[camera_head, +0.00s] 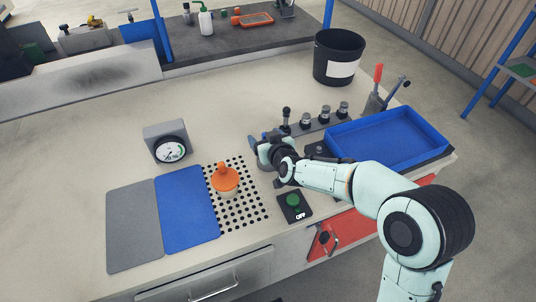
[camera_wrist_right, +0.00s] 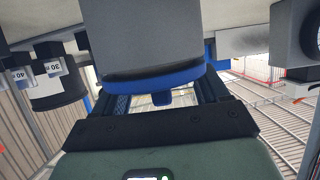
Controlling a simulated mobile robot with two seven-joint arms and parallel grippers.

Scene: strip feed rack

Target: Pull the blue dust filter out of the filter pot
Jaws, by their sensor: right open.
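The filter pot (camera_wrist_right: 150,40) is a grey, wide body in the upper middle of the right wrist view. The blue dust filter (camera_wrist_right: 152,84) shows as a blue rim along the pot's near edge, with a small blue tab sticking out at its middle. My right gripper (camera_wrist_right: 162,97) is open, its two dark fingers on either side of the tab; I cannot tell whether they touch it. In the head view my right gripper (camera_head: 264,143) is at the table's middle and largely hides the pot and filter. My left gripper is not in view.
Close behind the right gripper stands a rack with several dark knobs (camera_head: 325,114). A blue tray (camera_head: 390,137) is to its right. A green button box (camera_head: 294,205), a perforated plate with an orange-topped piece (camera_head: 225,177) and a gauge (camera_head: 168,143) are nearby.

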